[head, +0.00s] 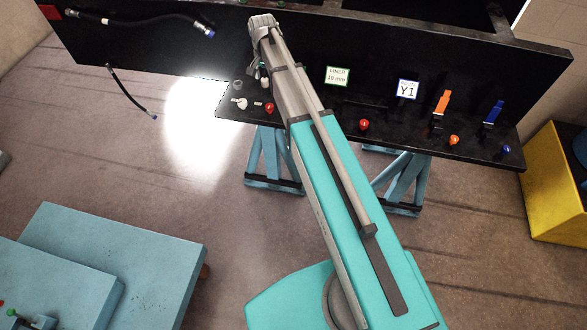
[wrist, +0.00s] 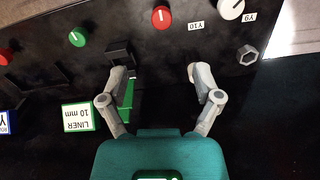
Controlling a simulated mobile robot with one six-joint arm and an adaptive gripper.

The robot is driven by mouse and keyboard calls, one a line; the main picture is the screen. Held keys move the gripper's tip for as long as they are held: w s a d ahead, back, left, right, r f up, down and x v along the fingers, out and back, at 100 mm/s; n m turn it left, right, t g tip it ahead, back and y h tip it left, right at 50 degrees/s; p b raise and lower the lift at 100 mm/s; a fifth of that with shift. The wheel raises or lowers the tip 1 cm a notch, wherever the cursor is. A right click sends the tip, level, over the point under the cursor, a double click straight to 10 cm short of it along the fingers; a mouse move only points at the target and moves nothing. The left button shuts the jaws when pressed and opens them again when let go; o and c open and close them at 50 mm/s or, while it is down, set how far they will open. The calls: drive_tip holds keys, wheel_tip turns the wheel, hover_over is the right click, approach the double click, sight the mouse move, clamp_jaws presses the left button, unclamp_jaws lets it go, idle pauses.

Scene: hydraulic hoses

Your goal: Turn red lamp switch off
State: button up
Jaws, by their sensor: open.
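In the wrist view, a red round knob with a pale pointer mark (wrist: 160,17) sits on the black panel at top centre. A second red knob (wrist: 6,57) is at the left edge. I cannot tell which one is the red lamp switch. My gripper (wrist: 160,72) is open and empty, its two fingers apart below the central red knob and not touching it. In the head view, red knobs show on the shelf right of my arm (head: 364,125) and just left of it (head: 270,107).
A green lever (wrist: 127,98) stands close to the left finger, by a black block (wrist: 119,52). A green knob (wrist: 78,37), white knob (wrist: 231,8) and hex nut (wrist: 247,56) are nearby. Orange (head: 442,102) and blue (head: 494,112) levers stand farther right in the head view.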

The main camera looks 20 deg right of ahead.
drive_tip(key=s+f+n+b, duration=0.3)
drive_tip(key=s+f+b, duration=0.4)
drive_tip(key=s, duration=0.6)
drive_tip(key=s+f+n+b, duration=0.4)
drive_tip(key=s+f+b, duration=0.3)
drive_tip(key=s, duration=0.6)
drive_tip(key=shift+f+n, duration=0.3)
drive_tip(key=shift+f, duration=0.1)
